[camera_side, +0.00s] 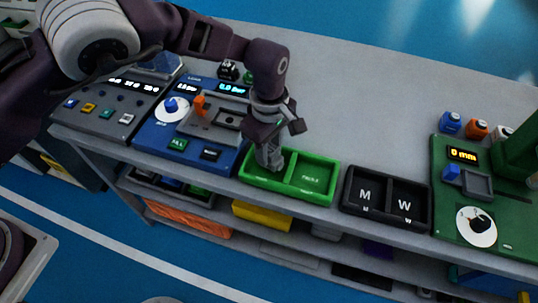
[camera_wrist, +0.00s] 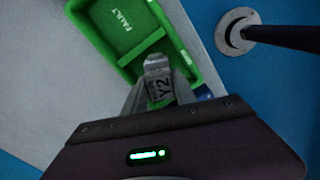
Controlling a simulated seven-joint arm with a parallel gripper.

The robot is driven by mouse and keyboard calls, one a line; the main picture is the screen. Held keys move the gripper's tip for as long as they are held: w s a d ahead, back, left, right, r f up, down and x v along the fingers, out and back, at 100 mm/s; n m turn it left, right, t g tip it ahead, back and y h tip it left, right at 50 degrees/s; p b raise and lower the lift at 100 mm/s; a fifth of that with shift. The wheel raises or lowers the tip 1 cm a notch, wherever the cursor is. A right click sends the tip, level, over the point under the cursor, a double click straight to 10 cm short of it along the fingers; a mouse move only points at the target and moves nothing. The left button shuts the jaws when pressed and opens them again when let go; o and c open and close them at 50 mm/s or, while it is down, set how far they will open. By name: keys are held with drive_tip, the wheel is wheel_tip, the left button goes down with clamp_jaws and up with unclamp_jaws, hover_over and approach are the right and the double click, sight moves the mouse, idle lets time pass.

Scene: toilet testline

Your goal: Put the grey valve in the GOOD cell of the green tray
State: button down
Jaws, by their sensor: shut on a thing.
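The green tray (camera_side: 318,197) sits at the front edge of the bench and has two cells side by side. In the wrist view the tray (camera_wrist: 183,35) shows FAULT lettering in the farther cell; small lettering on the nearer cell's rim is too blurred to read surely. My gripper (camera_side: 268,160) points down at the left cell in the side view. It is shut on the grey valve (camera_wrist: 157,72), which is marked Y2 in the wrist view (camera_wrist: 160,88). The valve is over or inside the nearer cell; I cannot tell whether it touches the floor.
A black tray (camera_side: 386,204) marked M and W stands to the right of the green tray. A blue panel (camera_side: 178,135) with an orange part (camera_side: 200,104) is to the left. A green station (camera_side: 485,205) is at far right. The bench behind the trays is clear.

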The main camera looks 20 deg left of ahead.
sight(269, 148)
drive_tip(key=shift+f, duration=1.2)
drive_tip(key=shift+f, duration=0.1)
drive_tip(key=c, duration=1)
unclamp_jaws()
wheel_tip(269, 148, up, 12)
drive_tip(key=shift+r, duration=0.15)
